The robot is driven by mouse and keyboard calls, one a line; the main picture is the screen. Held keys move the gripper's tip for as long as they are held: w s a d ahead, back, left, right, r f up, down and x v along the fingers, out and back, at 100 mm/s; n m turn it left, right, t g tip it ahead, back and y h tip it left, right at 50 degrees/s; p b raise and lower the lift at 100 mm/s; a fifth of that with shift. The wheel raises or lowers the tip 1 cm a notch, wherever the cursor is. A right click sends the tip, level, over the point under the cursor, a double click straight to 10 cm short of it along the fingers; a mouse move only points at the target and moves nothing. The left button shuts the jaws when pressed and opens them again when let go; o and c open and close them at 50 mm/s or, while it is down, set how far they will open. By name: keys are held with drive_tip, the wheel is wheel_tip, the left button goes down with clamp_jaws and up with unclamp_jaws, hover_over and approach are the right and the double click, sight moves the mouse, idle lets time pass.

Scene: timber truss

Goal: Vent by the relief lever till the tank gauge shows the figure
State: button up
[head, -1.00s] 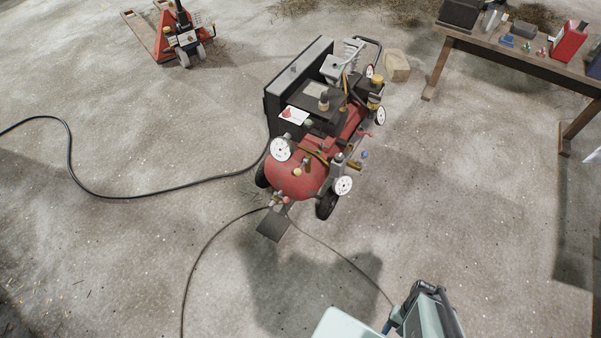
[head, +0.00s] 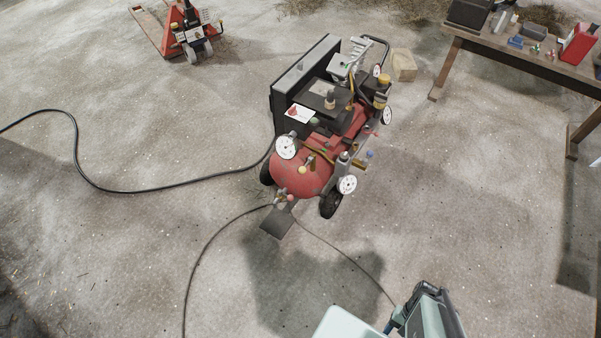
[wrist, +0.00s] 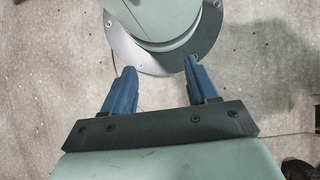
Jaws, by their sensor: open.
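A red air compressor (head: 310,174) with a tank, wheels and several round white gauges stands on the concrete floor in the head view. One gauge (head: 286,147) is at its left end and another (head: 347,184) is at its front right. Small fittings, among them a yellowish knob (head: 303,170), sit near the tank end. The gauge readings are too small to make out, and I cannot tell which fitting is the relief lever. My gripper (wrist: 162,82) shows two blue fingers spread apart with nothing between them. In the head view my arm is at the lower right, well apart from the compressor.
Black hoses (head: 130,190) run across the floor beside the compressor. A wooden bench (head: 540,52) with tools and boxes stands at the upper right. A red pallet truck (head: 185,35) is at the upper left.

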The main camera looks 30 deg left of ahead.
drive_tip(key=shift+c, duration=0.3)
drive_tip(key=shift+a, duration=0.15)
drive_tip(key=c, duration=0.3)
drive_tip(key=shift+a, duration=0.2)
drive_tip(key=shift+c, duration=0.8)
drive_tip(key=w+a+r+n+t, duration=0.1)
drive_tip(key=w+a, duration=0.1)
drive_tip(key=w, duration=0.2)
drive_tip(key=w+a+r+n, duration=0.1)
drive_tip(key=w+a, duration=0.2)
drive_tip(key=w, duration=0.1)
drive_tip(key=w+a+r+n+t+h, duration=0.1)
drive_tip(key=w+a, duration=0.2)
drive_tip(key=w, duration=0.2)
drive_tip(key=shift+r+t, duration=0.25)
drive_tip(key=shift+t, duration=0.05)
clamp_jaws()
drive_tip(key=w+a+r+n+y, duration=0.2)
drive_tip(key=w+a+r+n, duration=0.2)
drive_tip(key=w+a, duration=0.5)
drive_tip(key=w+a+r+n+t+y, duration=0.1)
drive_tip(key=w+a+r+n+y, duration=0.2)
drive_tip(key=a, duration=1.3)
drive_tip(key=w+a+r+n+t+y, duration=0.1)
drive_tip(key=w+a+r+n+y, duration=0.1)
drive_tip(key=w+a+r+n, duration=0.5)
drive_tip(key=shift+w+a+r+y, duration=0.3)
drive_tip(key=shift+w+a+r, duration=1.35)
drive_tip(key=shift+w+a, duration=2)
